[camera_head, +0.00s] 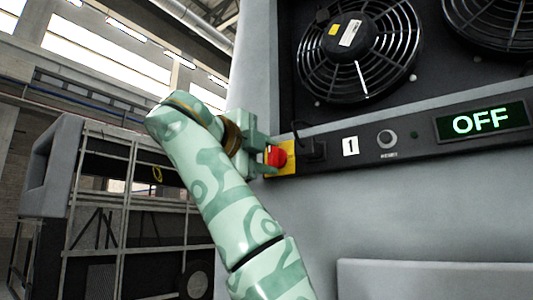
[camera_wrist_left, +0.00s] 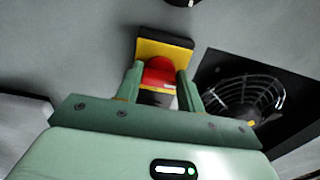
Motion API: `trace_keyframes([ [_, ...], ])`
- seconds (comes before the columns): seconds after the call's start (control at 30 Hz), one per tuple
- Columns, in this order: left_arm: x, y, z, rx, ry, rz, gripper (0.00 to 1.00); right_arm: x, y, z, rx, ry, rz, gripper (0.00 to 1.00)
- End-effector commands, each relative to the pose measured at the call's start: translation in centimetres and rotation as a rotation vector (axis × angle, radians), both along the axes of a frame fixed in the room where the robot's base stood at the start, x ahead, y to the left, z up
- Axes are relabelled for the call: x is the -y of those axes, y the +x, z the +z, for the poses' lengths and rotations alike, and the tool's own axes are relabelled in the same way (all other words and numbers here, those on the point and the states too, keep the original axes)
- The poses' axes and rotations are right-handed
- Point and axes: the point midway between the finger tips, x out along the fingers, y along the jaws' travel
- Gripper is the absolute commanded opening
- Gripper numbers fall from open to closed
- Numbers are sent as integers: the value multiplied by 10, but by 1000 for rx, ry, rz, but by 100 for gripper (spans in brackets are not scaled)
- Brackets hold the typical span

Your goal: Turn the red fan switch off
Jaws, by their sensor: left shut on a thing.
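The red fan switch (camera_head: 277,157) is a red knob on a yellow plate at the left end of the black control strip. My left gripper (camera_head: 268,156) is at the switch, with its fingers on either side of the knob. In the left wrist view the red knob (camera_wrist_left: 160,72) sits between the two green fingers (camera_wrist_left: 161,88), shut on it. The yellow plate (camera_wrist_left: 164,50) shows behind it. The display (camera_head: 481,121) on the strip reads OFF in light letters. My right gripper is not in view.
Two caged black fans, one of them fully in view (camera_head: 361,48), sit above the strip. A grey-framed rack (camera_head: 125,200) stands at the left.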

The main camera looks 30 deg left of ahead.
Motion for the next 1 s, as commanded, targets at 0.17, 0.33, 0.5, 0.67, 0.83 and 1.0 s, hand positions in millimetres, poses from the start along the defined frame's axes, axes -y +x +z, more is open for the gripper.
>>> trace_keyframes([
  [0.17,-1,0,-1,-3,-13,1,15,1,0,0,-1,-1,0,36],
  [0.33,-1,0,-1,-3,-13,1,15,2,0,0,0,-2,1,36],
  [0.5,-1,0,-1,-3,-13,1,55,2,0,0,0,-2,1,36],
  [0.67,0,0,-1,-2,-12,1,60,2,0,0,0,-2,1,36],
  [0.83,-1,-1,-1,-1,-10,1,60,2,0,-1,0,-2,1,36],
  [1.0,-3,-22,-4,2,-10,2,60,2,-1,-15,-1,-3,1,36],
])
